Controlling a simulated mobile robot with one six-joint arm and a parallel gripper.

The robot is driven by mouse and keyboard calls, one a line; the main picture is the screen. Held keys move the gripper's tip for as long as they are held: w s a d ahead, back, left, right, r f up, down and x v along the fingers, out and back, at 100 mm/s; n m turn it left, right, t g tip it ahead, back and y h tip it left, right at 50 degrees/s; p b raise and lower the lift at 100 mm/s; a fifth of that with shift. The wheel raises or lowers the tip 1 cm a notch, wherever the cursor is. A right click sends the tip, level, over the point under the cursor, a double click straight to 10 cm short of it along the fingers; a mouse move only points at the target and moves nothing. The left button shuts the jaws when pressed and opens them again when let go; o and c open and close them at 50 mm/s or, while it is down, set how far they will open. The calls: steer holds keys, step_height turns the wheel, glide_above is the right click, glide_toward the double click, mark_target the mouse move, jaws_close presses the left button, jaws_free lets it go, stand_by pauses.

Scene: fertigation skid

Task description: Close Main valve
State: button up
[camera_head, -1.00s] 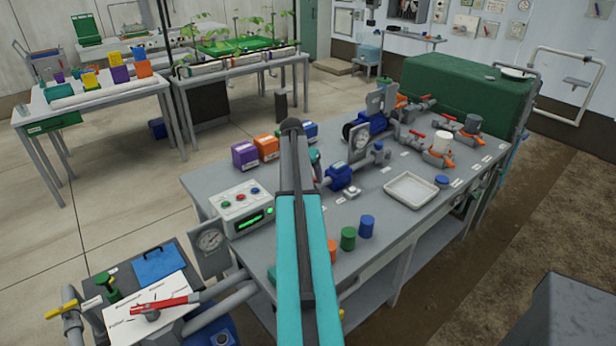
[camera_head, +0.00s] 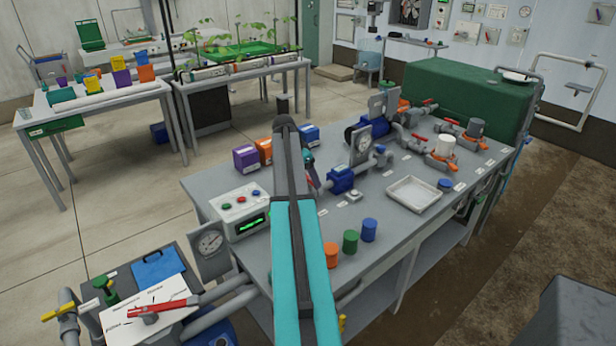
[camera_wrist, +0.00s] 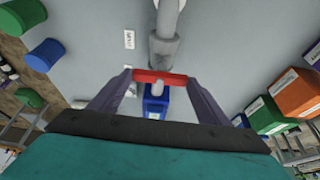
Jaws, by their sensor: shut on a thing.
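In the wrist view, a red lever handle (camera_wrist: 160,77) lies crosswise between the two fingertips of my gripper (camera_wrist: 160,79). The fingers are shut on it, one at each end. A blue body (camera_wrist: 155,104) sits beyond the handle, with a grey pipe (camera_wrist: 165,48) in line with it. A small white label (camera_wrist: 129,40) lies on the bench beside the pipe; its text is too small to read surely. In the head view my arm hides most of the valve and gripper; only a small part of my gripper (camera_head: 311,168) shows beside the arm.
The grey bench (camera_head: 290,222) carries a control box (camera_head: 240,211), purple and orange boxes (camera_head: 245,158), and orange, green and blue caps (camera_head: 350,241). A white tray (camera_head: 413,195) and other red-handled valves stand to the right. Another red lever (camera_head: 163,307) is at front left.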

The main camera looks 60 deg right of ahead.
steer(key=shift+s+d, duration=0.1)
steer(key=o, duration=1.1)
steer(key=shift+c, duration=0.2)
steer(key=b+v, duration=0.2)
steer(key=v, duration=1.2)
steer(key=shift+b, duration=0.4)
steer(key=shift+d, duration=0.1)
